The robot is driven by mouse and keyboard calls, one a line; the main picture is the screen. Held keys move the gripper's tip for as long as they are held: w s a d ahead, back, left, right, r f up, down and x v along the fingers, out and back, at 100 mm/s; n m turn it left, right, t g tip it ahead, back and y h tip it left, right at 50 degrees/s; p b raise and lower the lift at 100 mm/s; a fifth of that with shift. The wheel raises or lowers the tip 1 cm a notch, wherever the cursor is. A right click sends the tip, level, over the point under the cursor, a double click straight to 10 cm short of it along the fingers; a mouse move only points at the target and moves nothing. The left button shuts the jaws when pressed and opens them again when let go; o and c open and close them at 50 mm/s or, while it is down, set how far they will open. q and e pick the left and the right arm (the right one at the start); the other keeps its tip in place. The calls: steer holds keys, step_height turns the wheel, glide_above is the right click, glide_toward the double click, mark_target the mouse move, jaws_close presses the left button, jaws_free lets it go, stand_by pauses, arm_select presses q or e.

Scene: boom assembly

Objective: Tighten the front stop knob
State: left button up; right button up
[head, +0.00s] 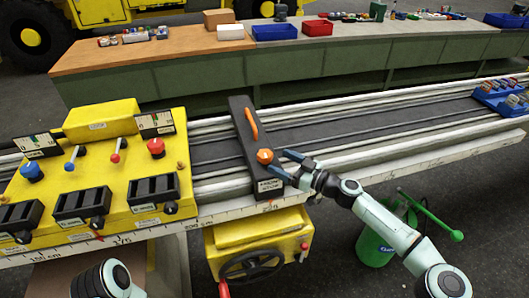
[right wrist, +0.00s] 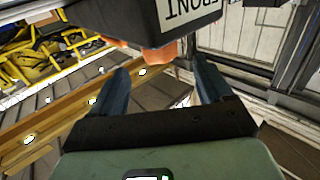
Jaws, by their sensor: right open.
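The front stop is a long dark block (head: 243,130) lying across the grey rails, with an orange handle (head: 251,124) on top. Its orange knob (head: 264,156) sits near the end closest to me, above a white label. Of my left arm only a link shows at lower left.
A yellow control panel (head: 95,185) with levers and buttons stands left of the stop. A yellow box with a handwheel (head: 252,266) is below the rail. A green bucket (head: 376,245) stands on the floor at right.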

mark_target(265, 153)
steer(key=p+x, duration=0.1)
steer(key=x, duration=0.5)
steer(key=shift+r+p, duration=0.1)
steer(key=shift+p, duration=0.3)
steer(key=shift+w+a, duration=0.3)
steer(key=shift+a, duration=0.1)
arm_select(q)
steer(key=r, duration=0.1)
steer(key=w+r, duration=0.1)
steer(key=shift+w+r, duration=0.1)
steer(key=shift+r, duration=0.25)
